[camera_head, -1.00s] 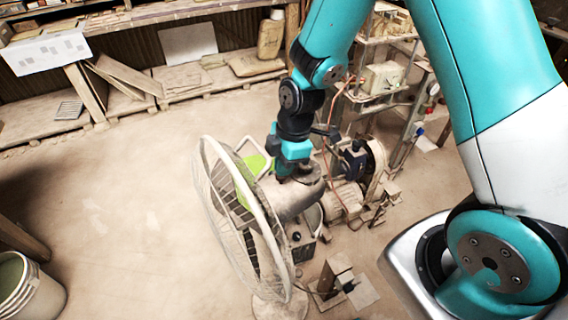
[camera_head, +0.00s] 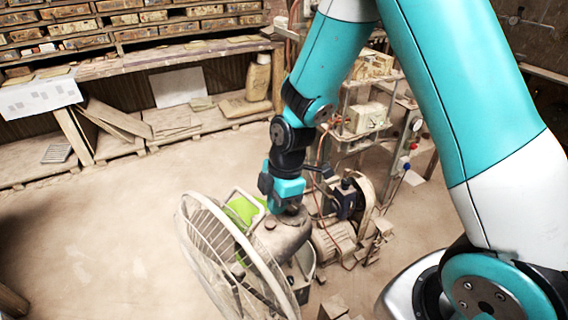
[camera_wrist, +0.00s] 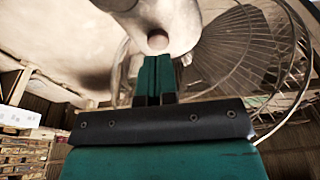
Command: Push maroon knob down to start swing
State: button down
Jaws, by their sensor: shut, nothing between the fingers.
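A dusty pedestal fan stands on the floor, with a wire cage (camera_head: 222,262) and a grey-brown motor housing (camera_head: 285,238) behind it. A small round knob (camera_head: 270,224) sits on top of the housing. It also shows in the wrist view (camera_wrist: 157,41), just beyond my fingertips, as a dusty brownish disc; no clear maroon shows. My gripper (camera_head: 291,209) is shut and empty, pointing down at the top of the housing. In the wrist view my gripper's green fingers (camera_wrist: 156,66) are together and end close to the knob. I cannot tell whether they touch it.
A motor-driven machine (camera_head: 335,240) stands close to the right of the fan. A rack with gauges (camera_head: 365,120) is behind it. Low shelves (camera_head: 190,125) line the back wall. The floor (camera_head: 100,230) to the left is clear.

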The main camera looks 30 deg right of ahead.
notch_tip(320, 180, up, 9)
jog(key=d+b, duration=0.1)
jog(key=b, duration=0.1)
jog(key=shift+w+d+r, duration=0.15)
jog(key=shift+d, duration=0.2)
jog(key=s+a+r+m+y+b, duration=0.1)
jog(key=s+a+m+b, duration=0.2)
jog(key=s, duration=0.6)
jog(key=s+a+r+m+y+b, duration=0.1)
jog(key=s+a+m+b, duration=0.2)
jog(key=s+m, duration=0.5)
jog(key=shift+s+a+r, duration=0.3)
jog(key=shift+s+a, duration=0.05)
jog(key=shift+s, duration=0.3)
